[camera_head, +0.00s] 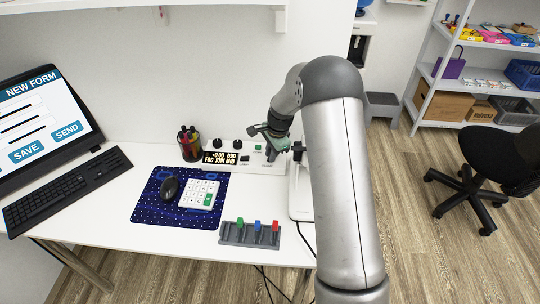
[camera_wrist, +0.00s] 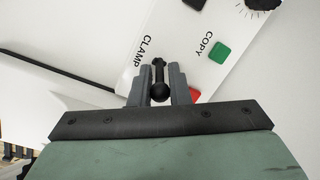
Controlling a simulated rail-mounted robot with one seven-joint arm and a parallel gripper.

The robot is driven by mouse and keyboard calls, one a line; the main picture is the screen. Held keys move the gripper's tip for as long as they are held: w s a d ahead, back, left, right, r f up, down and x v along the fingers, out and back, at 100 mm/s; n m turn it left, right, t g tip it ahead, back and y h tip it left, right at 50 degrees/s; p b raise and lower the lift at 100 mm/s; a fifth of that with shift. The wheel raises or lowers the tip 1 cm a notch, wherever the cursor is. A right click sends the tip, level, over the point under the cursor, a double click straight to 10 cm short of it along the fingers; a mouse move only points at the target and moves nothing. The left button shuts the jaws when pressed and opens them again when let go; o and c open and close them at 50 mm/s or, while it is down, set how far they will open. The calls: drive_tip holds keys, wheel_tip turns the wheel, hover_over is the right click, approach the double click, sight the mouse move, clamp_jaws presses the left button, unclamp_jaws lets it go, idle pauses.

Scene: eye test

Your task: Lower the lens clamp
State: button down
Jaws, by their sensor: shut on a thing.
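The lens clamp lever, a black rod with a round ball knob (camera_wrist: 159,92), shows in the wrist view beside the printed word CLAMP. My gripper (camera_wrist: 160,84) has its two grey fingers on either side of this lever, shut on it. In the head view my gripper (camera_head: 270,147) is at the white instrument (camera_head: 268,166), at the right end of its panel. The instrument carries a lit display (camera_head: 220,157). The lever is hidden behind my gripper and arm in the head view.
A green COPY button (camera_wrist: 220,52) and a red button (camera_wrist: 194,95) sit close to the fingers. A pen cup (camera_head: 189,147), a keypad (camera_head: 199,194) and mouse (camera_head: 169,188) on a blue mat, and a rack with coloured pieces (camera_head: 250,233) stand on the desk.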

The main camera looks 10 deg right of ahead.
drive_tip(key=c, duration=1.5)
unclamp_jaws()
drive_tip(key=shift+o, duration=0.2)
wheel_tip(320, 180, up, 17)
drive_tip(key=s+d+b, duration=0.1)
drive_tip(key=s+d, duration=0.1)
drive_tip(key=shift+d, duration=0.3)
drive_tip(key=shift+r, duration=0.1)
